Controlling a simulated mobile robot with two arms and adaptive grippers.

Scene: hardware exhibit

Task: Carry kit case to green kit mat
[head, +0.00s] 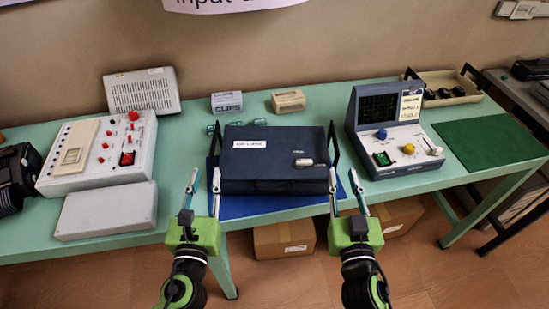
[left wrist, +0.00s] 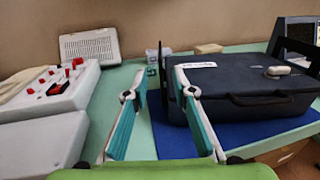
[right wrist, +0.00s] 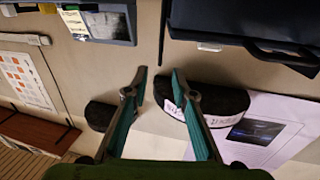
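The dark navy kit case (head: 274,174) has a white label and a small pale object on top. It sits flat on a blue mat (head: 250,207) mid-table, with a black upright handle at each side. The green kit mat (head: 491,144) lies bare at the table's right end. My left gripper (head: 203,188) is open and empty at the case's front left corner; in the left wrist view its right finger overlaps the case (left wrist: 255,88). My right gripper (head: 346,190) is open and empty at the front right corner; its wrist view shows the case's edge (right wrist: 250,40) at top right.
A measuring instrument with a screen (head: 395,130) stands between case and green mat. A beige tray (head: 447,85) is behind it. A white control box (head: 97,150) and a grey box (head: 107,210) are left. Small boxes (head: 288,101) stand behind the case. Cartons (head: 285,238) are under the table.

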